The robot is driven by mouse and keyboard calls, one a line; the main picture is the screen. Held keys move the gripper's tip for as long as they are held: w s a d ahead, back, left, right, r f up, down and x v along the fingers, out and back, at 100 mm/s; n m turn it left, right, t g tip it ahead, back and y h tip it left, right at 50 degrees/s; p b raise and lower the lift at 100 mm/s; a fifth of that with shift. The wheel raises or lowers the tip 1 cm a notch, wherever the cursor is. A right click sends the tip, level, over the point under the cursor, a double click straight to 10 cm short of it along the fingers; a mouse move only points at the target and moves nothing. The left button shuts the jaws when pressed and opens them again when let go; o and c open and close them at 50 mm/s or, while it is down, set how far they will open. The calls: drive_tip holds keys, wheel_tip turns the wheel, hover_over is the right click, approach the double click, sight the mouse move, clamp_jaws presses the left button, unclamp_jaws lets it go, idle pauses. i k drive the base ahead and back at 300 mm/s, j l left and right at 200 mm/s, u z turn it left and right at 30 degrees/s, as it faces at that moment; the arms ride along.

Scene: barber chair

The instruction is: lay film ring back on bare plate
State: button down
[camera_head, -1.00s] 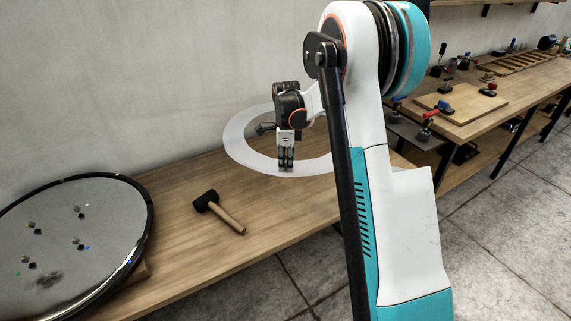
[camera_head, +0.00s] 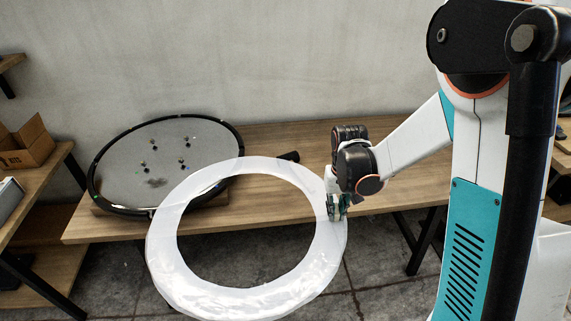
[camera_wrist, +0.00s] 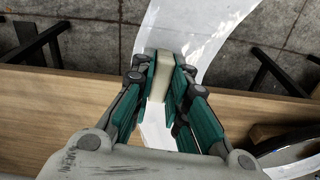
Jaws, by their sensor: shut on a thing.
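The film ring (camera_head: 164,247) is a large, translucent white ring in the head view. My gripper (camera_head: 337,207) is shut on its right rim and holds it in the air in front of the bench edge. In the wrist view the film ring (camera_wrist: 201,22) runs between the fingers of my gripper (camera_wrist: 160,75). The round grey plate (camera_head: 130,165) has a black rim and rests tilted on the bench at the left, with several small knobs and a dark smudge on its face. The ring hides part of the plate's lower right side.
A dark mallet head (camera_head: 289,157) shows behind the ring. A shelf (camera_head: 40,262) with a cardboard box (camera_head: 27,143) stands at the far left. Concrete floor lies in front.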

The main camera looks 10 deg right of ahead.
sight(167, 155)
drive_tip(key=i+j+u, duration=0.1)
drive_tip(key=i, duration=0.45)
drive_tip(key=i+j, duration=0.25)
drive_tip(key=i, duration=0.25)
drive_tip(key=u, duration=1.15)
drive_tip(key=i+l, duration=0.05)
